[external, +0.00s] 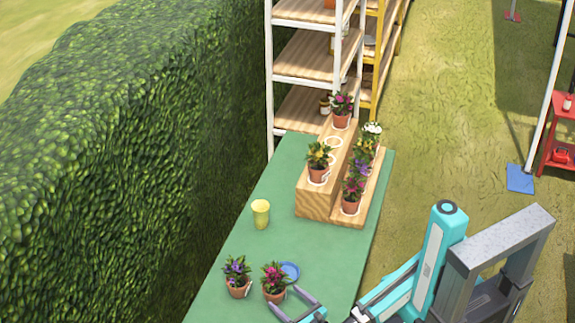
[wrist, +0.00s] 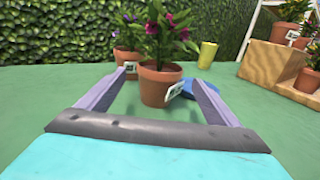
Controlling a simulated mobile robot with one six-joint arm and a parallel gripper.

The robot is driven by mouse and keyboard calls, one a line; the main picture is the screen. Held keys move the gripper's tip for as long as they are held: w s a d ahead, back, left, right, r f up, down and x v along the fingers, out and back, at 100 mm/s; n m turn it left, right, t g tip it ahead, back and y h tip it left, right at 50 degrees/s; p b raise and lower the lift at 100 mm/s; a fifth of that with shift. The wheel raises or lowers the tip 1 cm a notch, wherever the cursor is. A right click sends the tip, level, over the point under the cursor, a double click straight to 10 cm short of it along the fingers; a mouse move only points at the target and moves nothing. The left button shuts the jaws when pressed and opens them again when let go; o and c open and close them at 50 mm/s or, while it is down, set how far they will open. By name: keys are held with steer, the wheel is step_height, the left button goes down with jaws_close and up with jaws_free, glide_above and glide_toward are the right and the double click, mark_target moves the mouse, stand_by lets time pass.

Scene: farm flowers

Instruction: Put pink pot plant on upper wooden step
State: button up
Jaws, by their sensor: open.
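The pink pot plant (external: 273,282) stands upright on the green table in a terracotta pot. In the wrist view the pink plant's pot (wrist: 158,86) appears between my two open fingers. My gripper (external: 296,303) is open, low over the table, with its fingertips close to the pot; I cannot tell if they touch it. It also shows in the wrist view (wrist: 160,82). The wooden step stand (external: 318,200) is on the far part of the table. Its upper step holds a yellow-flowered plant (external: 319,160) and a pink-flowered plant (external: 341,110), with bare marked spots (external: 334,141) between them.
A purple-flowered plant (external: 237,277) stands just left of the pink one. A blue saucer (external: 289,271) lies right behind it. A yellow cup (external: 261,213) stands farther back. The lower step holds several plants (external: 352,194). The green table (external: 240,245) is clear around the cup.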

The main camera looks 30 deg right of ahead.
mark_target(276, 293)
steer(key=shift+v, duration=1.5)
steer(key=shift+c, duration=1.3)
steer(key=shift+w, duration=0.1)
steer(key=shift+w+r+b, duration=0.15)
steer(key=shift+r+b, duration=0.2)
steer(key=shift+b, duration=0.05)
steer(key=shift+w, duration=0.1)
steer(key=shift+p+x, duration=0.3)
steer(key=shift+x, duration=3.95)
steer(key=shift+w+a, duration=0.1)
